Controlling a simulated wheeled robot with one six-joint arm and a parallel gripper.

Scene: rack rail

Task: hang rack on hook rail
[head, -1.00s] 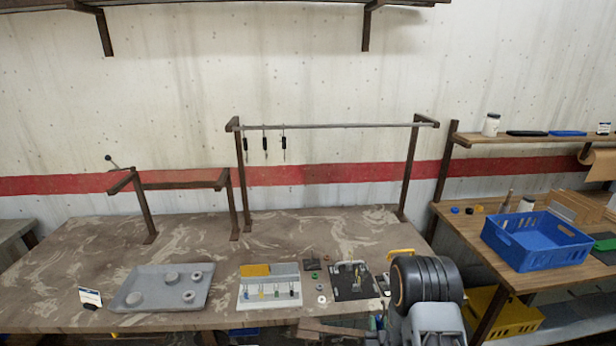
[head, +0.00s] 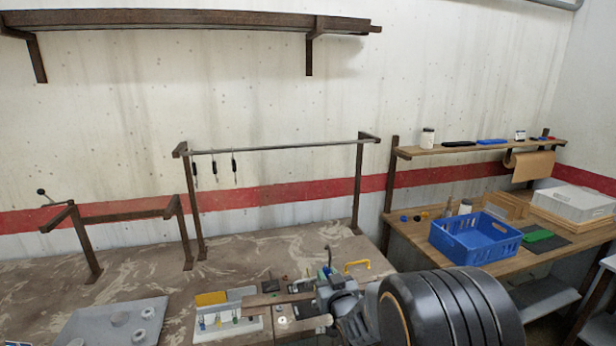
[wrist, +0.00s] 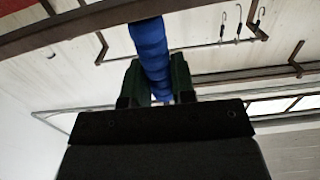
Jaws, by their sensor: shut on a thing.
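The hook rail (head: 285,146) is a thin grey bar on two brown posts at the back of the bench. Dark hooks (head: 214,169) hang near its left end. My gripper (wrist: 155,85) is shut on a blue wrapped grip (wrist: 150,45), apparently part of the rack. A brown bar (wrist: 75,25) crosses beside the grip. In the head view brown slats (head: 280,299), probably the rack, show low over the bench beside my arm, well below and in front of the rail. My arm hides part of them. The rail also shows in the wrist view (wrist: 190,44).
A lower brown frame (head: 125,214) stands left of the rail. A wall shelf (head: 180,22) hangs above. A blue crate (head: 475,238) stands on the right bench. Space below the rail looks clear.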

